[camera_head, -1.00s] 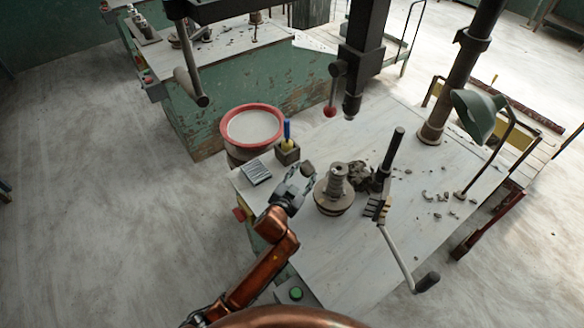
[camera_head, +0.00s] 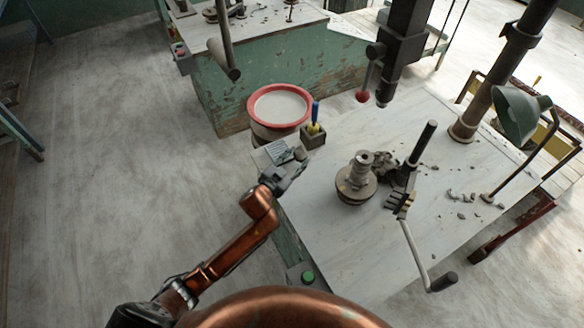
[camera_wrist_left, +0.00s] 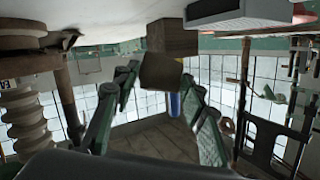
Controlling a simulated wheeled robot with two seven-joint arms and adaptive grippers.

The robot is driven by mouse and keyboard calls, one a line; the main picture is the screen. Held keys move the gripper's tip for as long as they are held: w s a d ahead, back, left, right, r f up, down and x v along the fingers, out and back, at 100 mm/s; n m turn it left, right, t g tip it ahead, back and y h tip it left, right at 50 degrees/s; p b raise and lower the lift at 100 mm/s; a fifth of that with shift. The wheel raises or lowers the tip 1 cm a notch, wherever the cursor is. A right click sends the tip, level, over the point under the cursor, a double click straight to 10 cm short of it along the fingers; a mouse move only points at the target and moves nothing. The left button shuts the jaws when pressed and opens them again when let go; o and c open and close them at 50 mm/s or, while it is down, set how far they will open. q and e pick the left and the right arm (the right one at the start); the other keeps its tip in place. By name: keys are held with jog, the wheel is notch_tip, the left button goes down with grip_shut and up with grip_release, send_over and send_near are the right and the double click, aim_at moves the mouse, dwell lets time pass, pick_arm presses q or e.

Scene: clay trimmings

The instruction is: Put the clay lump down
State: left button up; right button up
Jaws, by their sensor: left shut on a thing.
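My left gripper (camera_head: 292,164) is over the left corner of the near worktable (camera_head: 345,245). It is shut on the clay lump (camera_head: 300,153), a small grey-brown piece at its fingertips. In the left wrist view the lump (camera_wrist_left: 160,72) shows between the two green-grey fingers (camera_wrist_left: 160,85), in front of a brown block. I cannot tell whether the lump touches the tabletop. My right gripper is not in view.
A turned spindle (camera_head: 357,180), a dark clay heap (camera_head: 385,165) and a crank handle (camera_head: 414,250) are to the right. A red-rimmed tub (camera_head: 279,92) stands behind.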

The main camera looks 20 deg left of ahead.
aim_at(291, 173)
pick_arm(q)
jog(key=f, duration=0.1)
jog(key=a+f+b, duration=0.1)
jog(key=f, duration=0.1)
jog(key=a+f, duration=0.1)
jog(key=f, duration=0.1)
jog(key=shift+s, duration=0.25)
jog(key=shift+d+f+b, duration=0.1)
jog(key=shift+f+b, duration=0.05)
jog(key=shift+b, duration=0.15)
jog(key=o, duration=1.3)
jog(key=shift+f, duration=0.1)
